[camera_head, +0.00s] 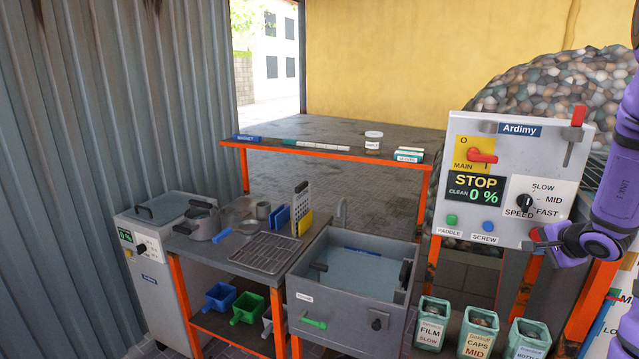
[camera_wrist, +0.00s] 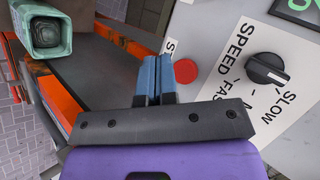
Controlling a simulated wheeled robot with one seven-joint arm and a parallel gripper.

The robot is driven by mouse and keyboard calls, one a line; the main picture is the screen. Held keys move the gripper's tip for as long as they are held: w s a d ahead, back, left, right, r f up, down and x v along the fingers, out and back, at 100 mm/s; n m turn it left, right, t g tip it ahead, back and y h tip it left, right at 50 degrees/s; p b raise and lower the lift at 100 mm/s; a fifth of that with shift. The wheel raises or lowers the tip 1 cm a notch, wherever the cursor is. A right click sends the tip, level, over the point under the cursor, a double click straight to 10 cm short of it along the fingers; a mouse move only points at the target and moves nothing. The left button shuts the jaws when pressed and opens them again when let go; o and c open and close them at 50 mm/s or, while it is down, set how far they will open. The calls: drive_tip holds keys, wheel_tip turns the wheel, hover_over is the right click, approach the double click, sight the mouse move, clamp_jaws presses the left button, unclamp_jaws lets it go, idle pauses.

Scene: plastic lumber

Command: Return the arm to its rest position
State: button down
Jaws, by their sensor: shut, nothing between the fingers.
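My purple arm (camera_head: 615,180) comes in from the right edge in the head view. My gripper (camera_head: 540,239) is by the lower right corner of the grey Ardimy control panel (camera_head: 480,133). In the wrist view the blue fingertips of my gripper (camera_wrist: 158,72) are together with nothing between them. A red button (camera_wrist: 186,71) on the panel shows just right of the fingertips; whether they touch the panel I cannot tell. The black speed knob (camera_wrist: 267,69) is farther right, and it also shows in the head view (camera_head: 524,203).
Labelled bins for film (camera_head: 431,323), caps (camera_head: 478,334) and bottle (camera_head: 527,343) stand below the panel. A grey basin (camera_head: 352,315) and a workbench with a drain rack (camera_head: 270,254) are to the left. An orange-edged shelf (camera_head: 330,154) runs behind. Open floor lies beyond it.

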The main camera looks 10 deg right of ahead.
drive_tip(key=s+a+r+n+g+y, duration=0.1)
drive_tip(key=a+r+n+y, duration=0.15)
drive_tip(key=a+r, duration=0.4)
drive_tip(key=s+a+r+n+y, duration=0.2)
drive_tip(key=a+r+n, duration=0.2)
drive_tip(key=a, duration=0.6)
drive_tip(key=s+a+r+n+g+y, duration=0.1)
drive_tip(key=a+r+n+y, duration=0.15)
drive_tip(key=a+r, duration=0.4)
drive_tip(key=s+a+r+n+g+h, duration=0.1)
drive_tip(key=s+a+n+h, duration=0.1)
drive_tip(key=s, duration=0.5)
drive_tip(key=s+a+r+n+g+h, duration=0.1)
drive_tip(key=s+a+r+n+h, duration=0.1)
drive_tip(key=s, duration=0.4)
drive_tip(key=s+a+r+n+h, duration=0.1)
drive_tip(key=s+a+n+h, duration=0.1)
drive_tip(key=s+a, duration=0.3)
drive_tip(key=s+n, duration=0.1)
drive_tip(key=s, duration=0.1)
drive_tip(key=shift+s+r+n+g, duration=0.25)
drive_tip(key=shift+s+n+g, duration=0.05)
drive_tip(key=shift+n+g, duration=0.1)
